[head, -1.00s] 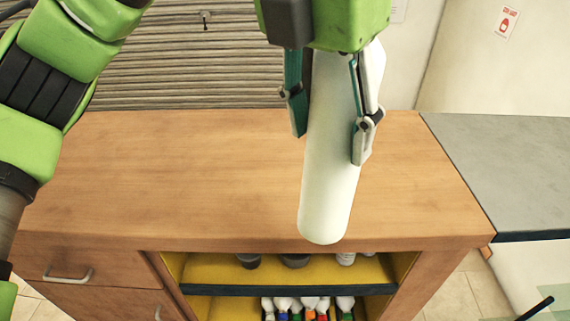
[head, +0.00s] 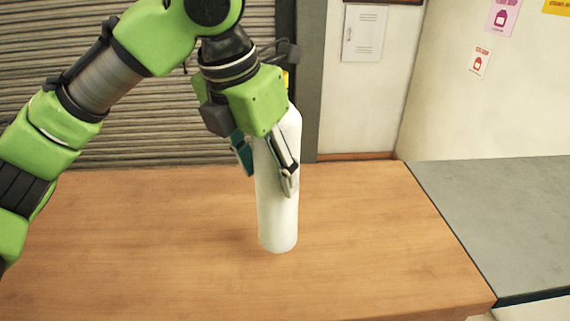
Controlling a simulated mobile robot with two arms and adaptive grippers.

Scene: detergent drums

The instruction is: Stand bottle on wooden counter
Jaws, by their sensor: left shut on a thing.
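A tall white bottle (head: 277,215) is upright over the wooden counter (head: 130,245), near its middle. Its base appears at the counter top, with a faint shadow beside it; I cannot tell for sure whether it touches. My left gripper (head: 268,175) is shut on the upper part of the bottle, one finger on each side. A small yellow part shows at the bottle's top, mostly hidden behind the gripper. My right gripper is not in the head view.
A grey worktop (head: 500,215) adjoins the counter on the right. A slatted shutter (head: 100,130) and a wall stand behind. The counter around the bottle is clear on both sides and in front.

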